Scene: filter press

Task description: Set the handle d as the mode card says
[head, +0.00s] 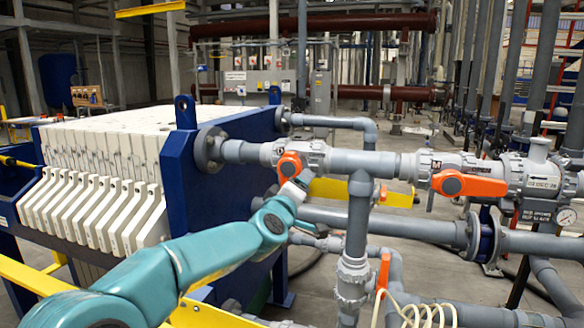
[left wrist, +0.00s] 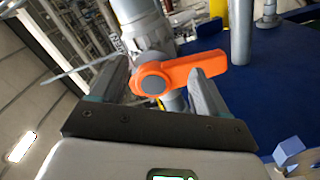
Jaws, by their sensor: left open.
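An orange valve handle (head: 289,164) sits on the grey pipe valve beside the blue press plate. My left gripper (head: 300,180) is right at this handle in the head view. In the left wrist view, the orange handle (left wrist: 180,73) lies between the open fingers of my left gripper (left wrist: 157,88), its round hub toward the left finger. I cannot tell whether either finger touches it. A second orange handle (head: 468,184) lies roughly level on the valve to the right. A third (head: 383,272) stands upright on the lower pipe. No letter on any handle is readable, and I cannot identify the mode card.
The blue press plate (head: 215,205) and white filter plates (head: 100,150) fill the left. A vertical grey pipe (head: 358,215) stands just right of my gripper. A yellow bar (head: 345,190) runs behind it. A coiled cream hose (head: 425,315) hangs at the lower right.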

